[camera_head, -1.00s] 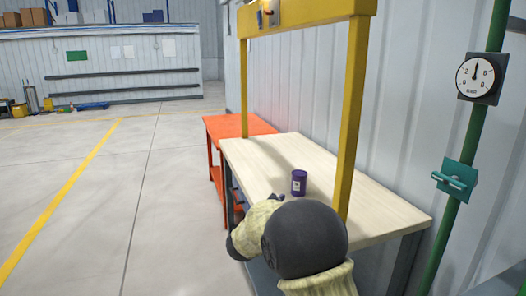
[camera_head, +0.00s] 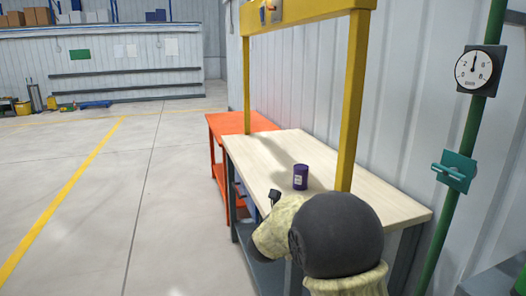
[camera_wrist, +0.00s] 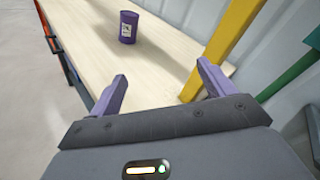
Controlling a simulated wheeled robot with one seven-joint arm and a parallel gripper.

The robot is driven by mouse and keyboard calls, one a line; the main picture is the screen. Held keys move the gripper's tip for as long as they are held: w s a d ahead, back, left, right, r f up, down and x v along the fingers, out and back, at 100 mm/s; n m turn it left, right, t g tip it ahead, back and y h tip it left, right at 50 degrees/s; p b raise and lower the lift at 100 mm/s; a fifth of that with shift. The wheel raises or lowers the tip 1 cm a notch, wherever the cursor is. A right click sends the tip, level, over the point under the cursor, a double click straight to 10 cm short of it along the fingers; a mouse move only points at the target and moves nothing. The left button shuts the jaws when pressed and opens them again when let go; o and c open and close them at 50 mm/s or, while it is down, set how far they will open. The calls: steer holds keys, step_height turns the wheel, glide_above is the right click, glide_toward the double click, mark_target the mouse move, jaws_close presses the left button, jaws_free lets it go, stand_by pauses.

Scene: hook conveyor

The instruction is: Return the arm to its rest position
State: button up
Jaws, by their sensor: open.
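My gripper (camera_wrist: 160,84) is open and empty in the wrist view, with its two purple fingers spread apart and the tabletop beyond them. In the head view my arm is bent at the lower middle, over the near part of the wooden-topped table (camera_head: 258,150). Most of my gripper is hidden there behind the arm; a small dark part shows at the table's left edge. A purple can with a white label (camera_head: 300,177) stands upright on the table, apart from my gripper. It also shows in the wrist view (camera_wrist: 128,30), beyond the fingers.
A yellow frame (camera_head: 350,100) rises over the table. An orange table (camera_head: 228,124) adjoins the far end. A green pipe (camera_head: 470,150) with a gauge (camera_head: 479,70) and a teal bracket (camera_head: 453,172) stands at right. The floor at left is open.

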steer(key=s+f+n+g+y+b, duration=0.65)
steer(key=s+f+n, duration=0.7)
steer(key=n, duration=0.85)
steer(key=s+d+f+n+g+y+b, duration=0.1)
steer(key=s+d+f+n+g, duration=0.2)
steer(key=s+f+n, duration=0.35)
steer(key=s+d+f+n+g+b, duration=0.1)
steer(key=s+d+f+n+g, duration=0.2)
steer(key=s+n, duration=0.65)
step_height(320, 180, up, 26)
steer(key=s+m+p, duration=0.2)
steer(key=p, duration=2.4)
steer(key=shift+s+f, duration=0.2)
steer(key=shift+s, duration=0.1)
